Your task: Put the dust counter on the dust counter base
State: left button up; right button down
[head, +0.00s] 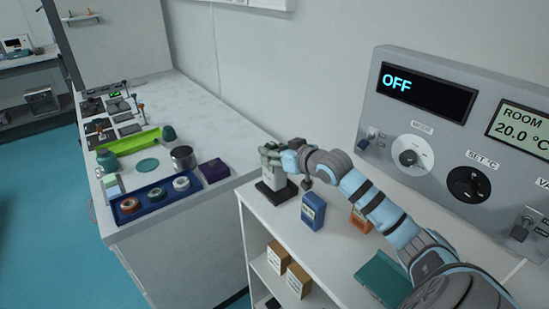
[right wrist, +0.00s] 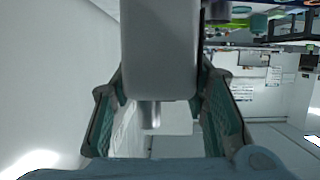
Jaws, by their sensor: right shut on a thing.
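The dust counter (head: 275,177) is a pale grey upright body at the left end of the white shelf unit. My right gripper (head: 273,153) is shut on its upper part. In the right wrist view the dust counter (right wrist: 160,50) stands between the two fingers (right wrist: 162,95), with a short metal stub at one end. The dust counter base (head: 277,194) is a black block on the shelf top, directly below the dust counter in the head view. I cannot tell whether they touch. My left gripper is not in view.
A blue boxed device (head: 313,211) and an orange one (head: 360,221) stand to the right of the base, and a green flat box (head: 384,279) lies nearer. A control panel (head: 450,150) is on the wall. The optical table (head: 215,125) at left holds a blue tray (head: 151,211).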

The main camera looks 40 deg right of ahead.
jog(key=shift+f, duration=0.6)
jog(key=c, duration=0.9)
grip_release()
jog(key=shift+f, duration=0.1)
jog(key=shift+c, duration=0.2)
jog(key=shift+s, duration=0.1)
jog(key=p+v, duration=1)
jog(key=v, duration=0.2)
jog(key=shift+p, duration=0.3)
